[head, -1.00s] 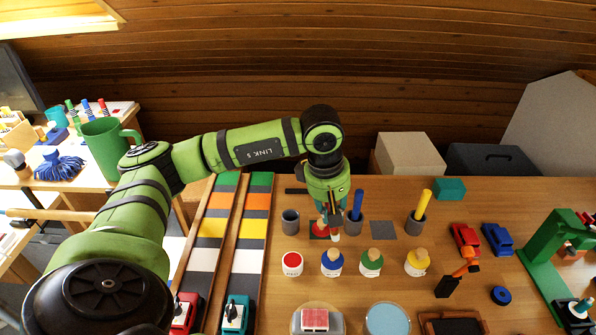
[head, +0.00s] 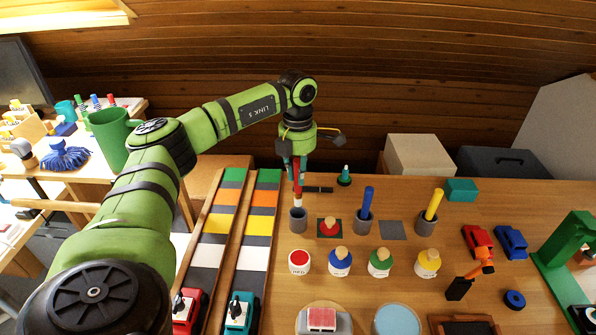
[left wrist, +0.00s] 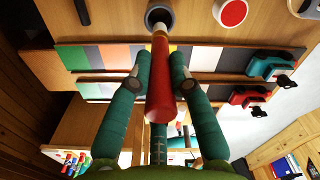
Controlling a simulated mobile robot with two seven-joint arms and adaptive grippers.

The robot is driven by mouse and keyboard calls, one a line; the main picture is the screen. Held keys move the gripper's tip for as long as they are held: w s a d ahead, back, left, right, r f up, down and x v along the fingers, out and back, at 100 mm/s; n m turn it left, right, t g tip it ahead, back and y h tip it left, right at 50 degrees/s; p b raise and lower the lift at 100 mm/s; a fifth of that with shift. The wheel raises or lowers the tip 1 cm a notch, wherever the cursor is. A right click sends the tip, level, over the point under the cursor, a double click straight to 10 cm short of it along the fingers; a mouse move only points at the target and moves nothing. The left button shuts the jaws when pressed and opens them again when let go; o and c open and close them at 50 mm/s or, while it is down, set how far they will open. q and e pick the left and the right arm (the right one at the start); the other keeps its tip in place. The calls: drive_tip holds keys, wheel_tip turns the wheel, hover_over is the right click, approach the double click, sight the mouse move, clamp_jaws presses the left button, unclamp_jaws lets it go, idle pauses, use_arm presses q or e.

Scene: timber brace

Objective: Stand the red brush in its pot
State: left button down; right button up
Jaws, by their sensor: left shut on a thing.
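My left gripper (head: 296,172) is shut on the red brush (head: 297,188) and holds it upright, handle up and pale end down. The brush's lower end is at the mouth of a grey, empty-looking pot (head: 298,222); I cannot tell whether it is just above or slightly inside. In the left wrist view the red handle (left wrist: 163,90) lies between the two green fingers (left wrist: 160,88), and its far end overlaps the dark opening of the grey pot (left wrist: 159,14). My right gripper is not in view.
Grey pots to the right hold a blue brush (head: 367,201) and a yellow brush (head: 434,204). An open red paint jar (head: 299,262) stands in front, with a red-based wooden-knobbed stopper (head: 331,226) on a dark square. Striped boards (head: 215,224) lie left. A small teal cone (head: 345,174) stands behind.

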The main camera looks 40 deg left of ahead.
sight(298, 195)
use_arm(q)
wheel_tip(298, 195, down, 2)
drive_tip(key=shift+f+b, duration=0.25)
drive_tip(key=shift+b, duration=0.65)
drive_tip(key=shift+f+b, duration=1.4)
drive_tip(key=shift+f, duration=1.25)
drive_tip(key=c, duration=1.1)
unclamp_jaws()
drive_tip(key=shift+o, duration=0.2)
drive_tip(key=shift+r+p, duration=3.85)
drive_tip(key=shift+r, duration=0.75)
